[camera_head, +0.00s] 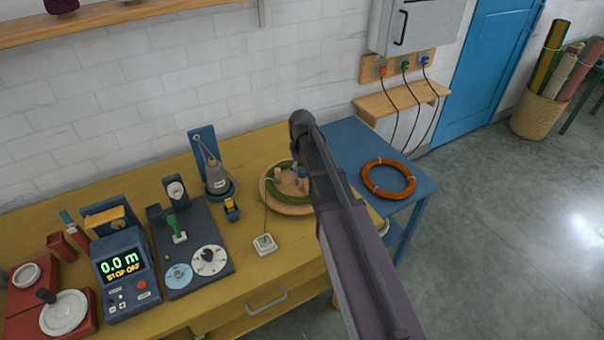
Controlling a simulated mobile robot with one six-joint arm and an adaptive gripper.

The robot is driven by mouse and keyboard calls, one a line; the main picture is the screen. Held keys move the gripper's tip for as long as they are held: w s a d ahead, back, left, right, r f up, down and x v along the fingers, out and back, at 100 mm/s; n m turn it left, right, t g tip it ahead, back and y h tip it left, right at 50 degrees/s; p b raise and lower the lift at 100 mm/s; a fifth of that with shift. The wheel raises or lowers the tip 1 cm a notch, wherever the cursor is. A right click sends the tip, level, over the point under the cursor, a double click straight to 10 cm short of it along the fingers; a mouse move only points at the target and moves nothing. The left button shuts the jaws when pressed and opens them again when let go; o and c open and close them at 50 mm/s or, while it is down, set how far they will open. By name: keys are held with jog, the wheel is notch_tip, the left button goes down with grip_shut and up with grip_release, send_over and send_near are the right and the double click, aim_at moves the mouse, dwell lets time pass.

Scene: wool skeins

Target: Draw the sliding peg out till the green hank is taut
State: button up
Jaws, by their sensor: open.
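A round wooden board (290,209) lies near the right end of the yellow bench. The green hank (272,188) lies on it in a curved loop, with its right part hidden by my arm. A short wooden peg (303,172) shows at the hank's upper right; I cannot tell whether it is the sliding one. My gripper (296,170) is over the board's upper right, close to this peg and mostly hidden behind my own arm. It is open, and I cannot see whether it touches the peg.
A blue side table (410,187) with an orange-brown coil (389,177) stands right of the bench (110,190). A grey cone of yarn (216,178), a dial panel (197,275) and a meter reading 0.0 m (125,270) stand left. A small white square item (265,244) lies in front.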

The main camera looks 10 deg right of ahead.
jog(key=shift+f, duration=0.1)
grip_shut()
jog(key=shift+s+d, duration=0.25)
jog(key=shift+s, duration=0.5)
jog(key=shift+s+d, duration=0.2)
jog(key=shift+s, duration=0.6)
jog(key=shift+s+d, duration=0.25)
jog(key=shift+s, duration=0.5)
grip_release()
jog(key=shift+w, duration=0.1)
jog(key=shift+w, duration=0.15)
